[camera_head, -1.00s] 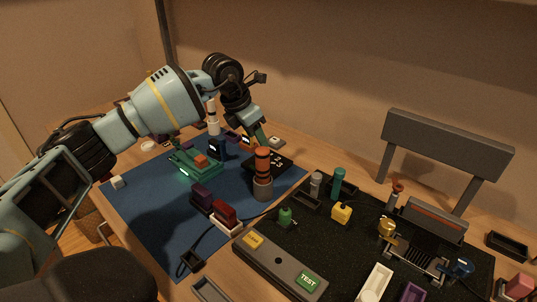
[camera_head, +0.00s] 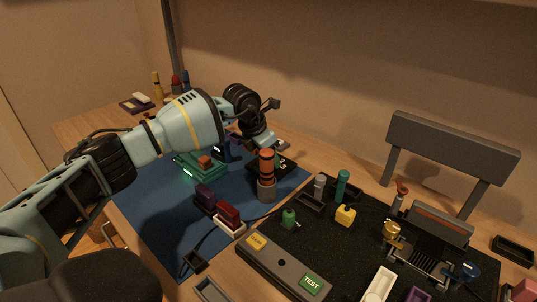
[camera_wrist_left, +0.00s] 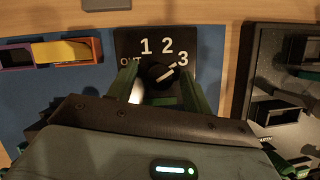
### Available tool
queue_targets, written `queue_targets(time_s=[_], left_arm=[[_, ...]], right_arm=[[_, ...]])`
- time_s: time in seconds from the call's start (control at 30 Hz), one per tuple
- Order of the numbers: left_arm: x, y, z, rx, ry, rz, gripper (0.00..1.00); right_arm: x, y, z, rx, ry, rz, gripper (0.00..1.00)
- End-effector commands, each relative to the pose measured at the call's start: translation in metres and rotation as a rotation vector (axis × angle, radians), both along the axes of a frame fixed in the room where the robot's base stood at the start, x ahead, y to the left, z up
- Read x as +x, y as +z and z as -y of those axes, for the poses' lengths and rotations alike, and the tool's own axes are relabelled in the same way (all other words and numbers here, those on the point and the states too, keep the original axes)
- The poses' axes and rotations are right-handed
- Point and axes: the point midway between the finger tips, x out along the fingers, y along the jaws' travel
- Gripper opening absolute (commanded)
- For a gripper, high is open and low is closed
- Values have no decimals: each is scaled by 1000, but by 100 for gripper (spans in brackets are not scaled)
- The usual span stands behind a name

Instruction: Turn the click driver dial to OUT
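The black dial plate (camera_wrist_left: 128,45) carries the marks OUT, 1, 2 and 3 in the left wrist view. Its round black knob (camera_wrist_left: 158,74) has a pale pointer line aimed up and right, toward the 3. My left gripper (camera_wrist_left: 158,82) has its green fingers apart, one on each side of the knob, with gaps visible beside it. Contact cannot be told. In the head view the plate (camera_head: 286,162) is partly hidden behind my left wrist and the orange-banded driver (camera_head: 266,165), which stands upright in a grey holder. My right gripper is not in view.
The blue mat (camera_head: 165,215) holds a green fixture (camera_head: 200,166) and dark purple and red blocks (camera_head: 228,214). A grey raised panel (camera_head: 450,147) stands behind.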

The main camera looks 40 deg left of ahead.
Motion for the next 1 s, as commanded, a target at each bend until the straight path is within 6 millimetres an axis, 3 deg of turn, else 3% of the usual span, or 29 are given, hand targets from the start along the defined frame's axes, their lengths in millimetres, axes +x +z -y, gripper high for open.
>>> queue_targets(time_s=[0.07,0.33,0.67,1.0], left_arm=[[0,0,0,0,0,0,41],[0,0,0,0,0,0,6],[0,2,1,0,45,0,5],[0,7,2,-1,277,4,5]], right_arm=[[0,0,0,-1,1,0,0],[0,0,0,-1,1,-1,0],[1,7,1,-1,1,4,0],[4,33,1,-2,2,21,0]])
